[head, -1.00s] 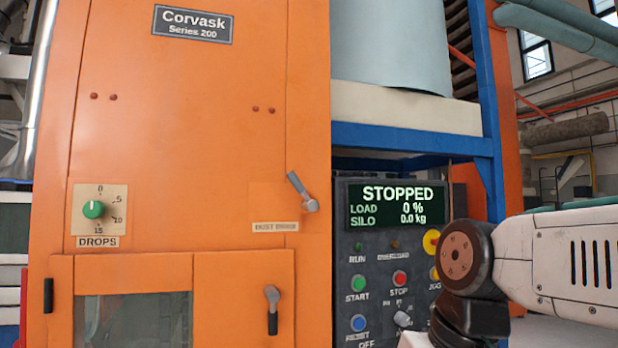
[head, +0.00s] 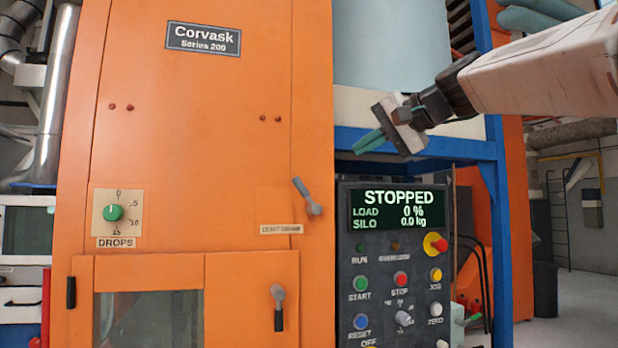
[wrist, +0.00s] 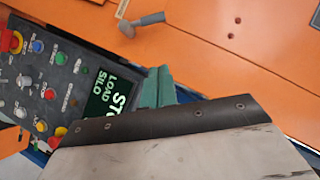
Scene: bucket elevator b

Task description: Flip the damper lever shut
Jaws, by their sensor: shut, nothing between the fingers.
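The damper lever (head: 307,196) is a grey handle on the orange cabinet front, above a small label plate whose text is blurred. It tilts up to the left from its pivot. It also shows in the wrist view (wrist: 141,23), near the top, apart from my fingers. My gripper (head: 369,141) is to the right of the lever and higher, in front of the blue frame above the display. Its teal fingers are shut and empty, pointing left and down. In the wrist view the fingers (wrist: 157,87) lie between the display and the orange panel.
The control panel (head: 350,280) with its STOPPED display (head: 398,208), buttons and a yellow-red knob stands just right of the lever. A green DROPS dial (head: 114,212) is on the left. A second grey handle (head: 278,306) sits on the lower door. Space in front of the cabinet looks clear.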

